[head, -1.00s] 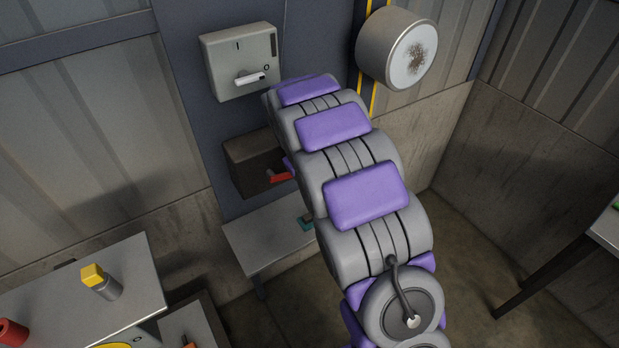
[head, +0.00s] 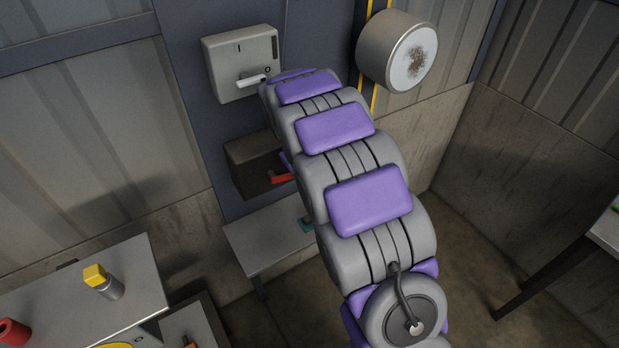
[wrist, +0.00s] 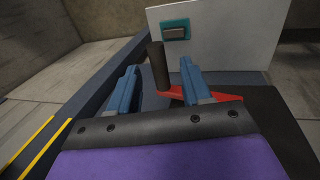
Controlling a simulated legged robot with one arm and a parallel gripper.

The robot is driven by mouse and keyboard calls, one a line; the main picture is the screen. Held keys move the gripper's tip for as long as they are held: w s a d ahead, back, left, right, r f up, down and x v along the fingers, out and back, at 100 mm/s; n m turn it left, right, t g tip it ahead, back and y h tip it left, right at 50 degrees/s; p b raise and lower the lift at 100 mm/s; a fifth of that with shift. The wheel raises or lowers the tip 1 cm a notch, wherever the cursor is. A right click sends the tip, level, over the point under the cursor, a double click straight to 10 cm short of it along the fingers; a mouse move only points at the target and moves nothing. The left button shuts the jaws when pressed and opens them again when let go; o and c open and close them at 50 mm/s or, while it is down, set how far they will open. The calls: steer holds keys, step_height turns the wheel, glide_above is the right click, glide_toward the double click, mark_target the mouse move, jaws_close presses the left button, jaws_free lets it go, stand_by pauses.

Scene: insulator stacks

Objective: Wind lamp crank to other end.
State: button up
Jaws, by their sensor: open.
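The lamp crank shows in the wrist view as a red arm (wrist: 205,98) with a dark upright handle (wrist: 157,58). In the head view the red crank (head: 283,178) sticks out of a brown wall box (head: 250,165), partly hidden by my arm. My gripper (wrist: 159,76) is open, with its two blue fingers on either side of the dark handle in the picture. A gap shows on both sides of the handle. I cannot tell how deep the handle sits between the fingers. In the head view my arm hides the fingers.
A pale switch box (head: 243,62) with a white lever is on the wall above the crank box. A round grey drum (head: 397,50) is to the right. A pale shelf (head: 270,237) lies below. A bench (head: 130,285) with a yellow-topped object (head: 103,281) is at lower left.

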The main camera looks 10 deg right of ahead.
steer(key=p+v, duration=0.2)
steer(key=v, duration=1.2)
steer(key=shift+a+r, duration=0.2)
steer(key=shift+a, duration=0.05)
